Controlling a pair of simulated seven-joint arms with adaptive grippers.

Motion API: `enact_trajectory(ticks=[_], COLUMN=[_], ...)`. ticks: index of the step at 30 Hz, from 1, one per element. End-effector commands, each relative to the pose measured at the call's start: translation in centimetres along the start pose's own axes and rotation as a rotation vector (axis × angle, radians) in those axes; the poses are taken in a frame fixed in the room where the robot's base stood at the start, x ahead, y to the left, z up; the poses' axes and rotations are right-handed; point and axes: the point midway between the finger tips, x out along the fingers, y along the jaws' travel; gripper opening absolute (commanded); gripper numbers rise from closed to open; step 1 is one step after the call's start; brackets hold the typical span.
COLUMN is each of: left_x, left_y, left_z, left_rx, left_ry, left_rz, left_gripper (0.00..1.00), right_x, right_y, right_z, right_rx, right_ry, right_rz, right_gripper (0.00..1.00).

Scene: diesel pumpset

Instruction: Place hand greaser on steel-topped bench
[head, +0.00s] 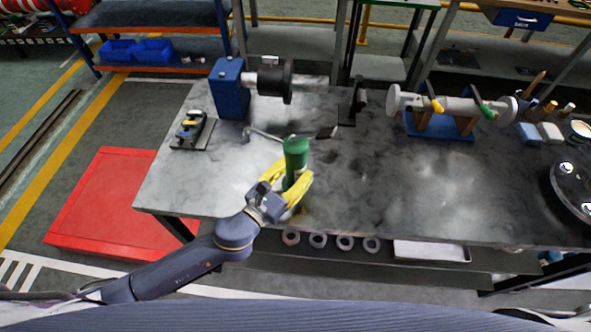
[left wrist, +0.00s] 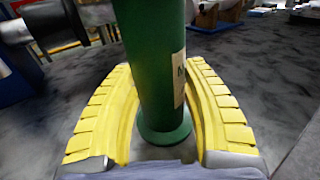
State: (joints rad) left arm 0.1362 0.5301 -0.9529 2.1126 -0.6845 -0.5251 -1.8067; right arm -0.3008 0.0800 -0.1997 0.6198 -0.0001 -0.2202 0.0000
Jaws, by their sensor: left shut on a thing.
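The hand greaser (head: 295,152) is a green cylinder standing upright over the front left part of the steel-topped bench (head: 420,190). My left gripper (head: 295,174) has its yellow fingers shut around its lower body. In the left wrist view the green barrel (left wrist: 155,60) with a pale label stands between both yellow fingers, its flared lower end near the palm. A thin bent grey rod shows by its top in the head view; I cannot tell if it belongs to it. Whether its base touches the bench is hidden by the fingers. My right gripper is not in view.
A blue block with a black-ended shaft (head: 230,88) and a small tool on a plate (head: 192,130) stand behind left. A grey shaft on a blue stand (head: 440,110) is at back right. A round dark dish (head: 575,185) lies far right. The bench middle is clear.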

Motion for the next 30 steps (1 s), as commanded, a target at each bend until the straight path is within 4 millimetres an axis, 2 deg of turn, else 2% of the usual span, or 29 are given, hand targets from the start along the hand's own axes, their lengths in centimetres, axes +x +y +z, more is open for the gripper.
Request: enact_trajectory(ticks=[1,2,7,18,23,30], left_x=[0.1,0.0,0.0,-0.1,-2.2,-6.5], left_y=[0.0,0.0,0.0,0.0,0.0,-0.1], left_z=[0.1,-0.1,-0.1,0.2,0.0,0.1], left_rx=[0.000,0.000,-0.001,-0.001,-0.001,-0.002], left_ry=[-0.004,0.000,0.000,0.001,0.004,0.004], left_rz=[0.000,0.000,0.000,0.000,0.000,0.000], left_gripper=[0.00,0.47,0.67,0.67,0.67,0.67], right_x=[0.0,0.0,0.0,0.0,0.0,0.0], right_y=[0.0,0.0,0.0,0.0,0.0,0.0], right_z=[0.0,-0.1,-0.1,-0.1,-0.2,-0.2], right_rx=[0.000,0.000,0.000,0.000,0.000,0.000], right_ry=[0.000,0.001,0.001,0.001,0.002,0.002], right_rz=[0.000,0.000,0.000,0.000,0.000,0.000], right_gripper=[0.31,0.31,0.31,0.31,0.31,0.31])
